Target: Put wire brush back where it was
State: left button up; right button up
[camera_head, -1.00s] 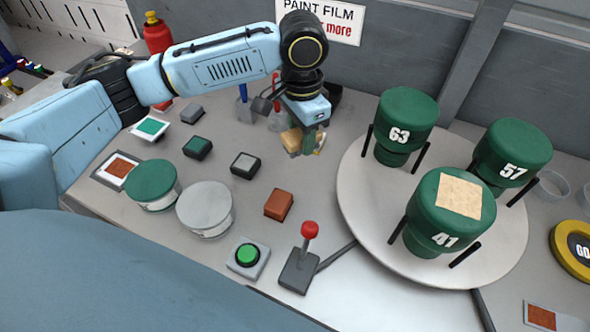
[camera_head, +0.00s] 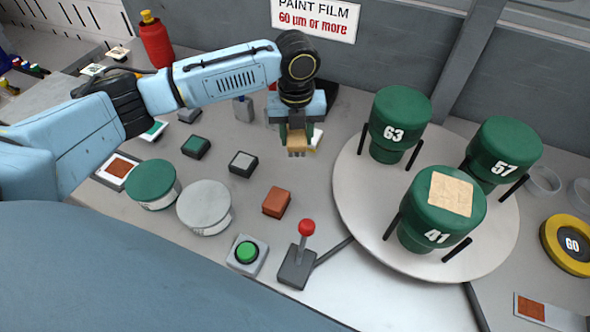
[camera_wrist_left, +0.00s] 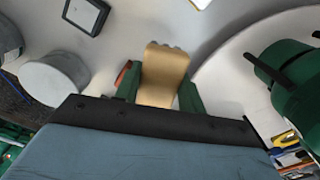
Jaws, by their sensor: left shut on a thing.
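My left gripper (camera_head: 297,132) is shut on the wire brush (camera_head: 297,143), a tan wooden piece with a toothed lower end. It holds the brush above the grey table, left of the round turntable (camera_head: 350,215). In the left wrist view the brush (camera_wrist_left: 163,75) sits between two green fingers, its scalloped end pointing up the picture. The table behind the gripper is partly hidden by the arm. My right gripper is not in view.
Three green cylinders (camera_head: 400,112) stand on the turntable. A red-knobbed lever (camera_head: 297,265), green button (camera_head: 247,252), red-brown block (camera_head: 276,202) and two round cans (camera_head: 204,207) stand nearer.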

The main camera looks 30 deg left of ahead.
aim_at(295, 172)
pick_arm(q)
jog(key=m, duration=0.3)
jog(key=f+m, duration=0.1)
jog(key=shift+w+a+m, duration=0.25)
jog(key=shift+m, duration=0.15)
jog(key=shift+f, duration=0.35)
notch_tip(295, 172, down, 9)
jog(key=shift+f, duration=0.15)
jog(key=shift+f, duration=0.1)
jog(key=o, duration=1)
jog(key=shift+o, duration=0.2)
notch_tip(295, 172, up, 12)
jog(key=shift+r, duration=0.15)
